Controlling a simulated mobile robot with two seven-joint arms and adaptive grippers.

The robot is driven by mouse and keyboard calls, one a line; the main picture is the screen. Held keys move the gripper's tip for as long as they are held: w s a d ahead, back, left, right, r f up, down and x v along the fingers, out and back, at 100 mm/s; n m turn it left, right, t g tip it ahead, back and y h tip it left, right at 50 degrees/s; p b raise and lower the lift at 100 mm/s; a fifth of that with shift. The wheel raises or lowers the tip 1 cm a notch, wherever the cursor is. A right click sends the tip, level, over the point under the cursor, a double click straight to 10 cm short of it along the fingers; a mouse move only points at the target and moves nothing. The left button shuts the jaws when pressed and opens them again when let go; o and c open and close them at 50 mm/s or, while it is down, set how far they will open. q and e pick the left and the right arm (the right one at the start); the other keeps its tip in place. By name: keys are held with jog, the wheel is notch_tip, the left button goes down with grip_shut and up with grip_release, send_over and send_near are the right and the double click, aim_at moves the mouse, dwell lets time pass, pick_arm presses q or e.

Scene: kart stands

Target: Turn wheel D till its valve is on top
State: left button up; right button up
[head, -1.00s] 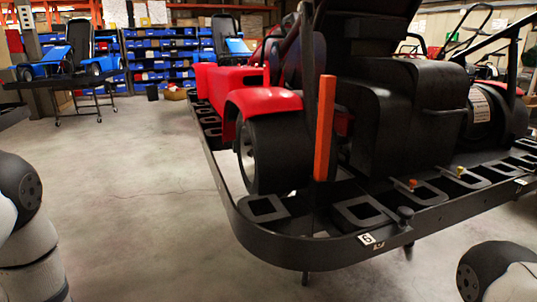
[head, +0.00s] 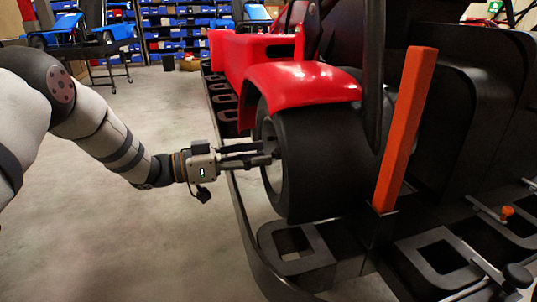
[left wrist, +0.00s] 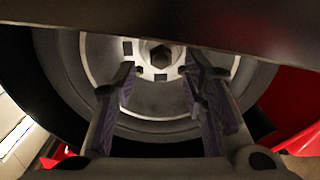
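A black-tyred wheel (head: 325,155) sits under the red fender (head: 300,84) of the kart; no letter shows on it, so I cannot tell if it is wheel D. My left gripper (head: 268,154) reaches in from the left, its fingers pointing at the wheel's outer face. In the left wrist view the grey rim (left wrist: 155,103) and dark hub nut (left wrist: 161,56) show between and beyond the two fingers (left wrist: 162,80), which stand apart with nothing held. Whether they touch the rim I cannot tell. I cannot make out a valve. My right gripper is out of view.
The kart stands on a black frame with slotted plates (head: 297,250). An orange upright post (head: 405,130) rises right of the wheel. In the left wrist view a dark bar (left wrist: 200,20) crosses the top. Open concrete floor (head: 130,235) lies left.

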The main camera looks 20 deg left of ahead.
pick_arm(q)
jog(key=shift+x, duration=1.4)
grip_shut()
